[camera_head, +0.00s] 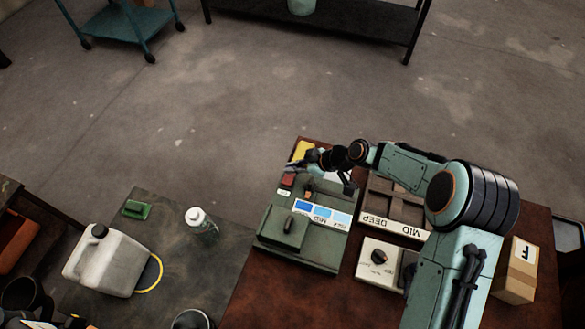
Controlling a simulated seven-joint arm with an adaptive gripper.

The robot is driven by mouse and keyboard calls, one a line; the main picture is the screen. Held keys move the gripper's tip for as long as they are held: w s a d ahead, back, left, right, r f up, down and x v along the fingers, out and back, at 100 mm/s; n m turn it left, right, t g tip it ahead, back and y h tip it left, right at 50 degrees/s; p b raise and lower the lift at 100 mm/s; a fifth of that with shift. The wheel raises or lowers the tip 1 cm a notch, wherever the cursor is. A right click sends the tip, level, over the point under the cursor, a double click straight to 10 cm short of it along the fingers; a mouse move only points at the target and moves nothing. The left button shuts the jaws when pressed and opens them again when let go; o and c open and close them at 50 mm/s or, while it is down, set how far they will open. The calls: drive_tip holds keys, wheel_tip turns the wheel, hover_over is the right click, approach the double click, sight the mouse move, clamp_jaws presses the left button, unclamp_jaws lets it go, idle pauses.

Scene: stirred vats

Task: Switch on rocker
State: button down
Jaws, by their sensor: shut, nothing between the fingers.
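A dark green machine panel (330,258) lies on the brown table. A small red part (288,180), which looks like the rocker, sits near its far left corner. A small white label (284,193) is just in front of it. I cannot tell the rocker's position at this size. My gripper (313,166) is shut and empty, over the far edge of the panel, just right of and beyond the red part. I cannot tell whether the fingertips touch anything. The gripper hides part of the panel's far edge.
A blue-and-white strip (322,211) and a dark lever (293,230) are on the panel. A cream knob box (380,262), a "MID/DEEP" tray (388,223) and a cardboard box (518,270) stand to the right. A white jug (105,262) and bottle (199,220) stand left.

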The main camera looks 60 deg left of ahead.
drive_tip(key=r, duration=0.1)
drive_tip(key=w+r, duration=0.1)
drive_tip(key=r, duration=0.1)
drive_tip(key=shift+r, duration=0.25)
drive_tip(key=w+a+v, duration=0.1)
drive_tip(key=v, duration=0.8)
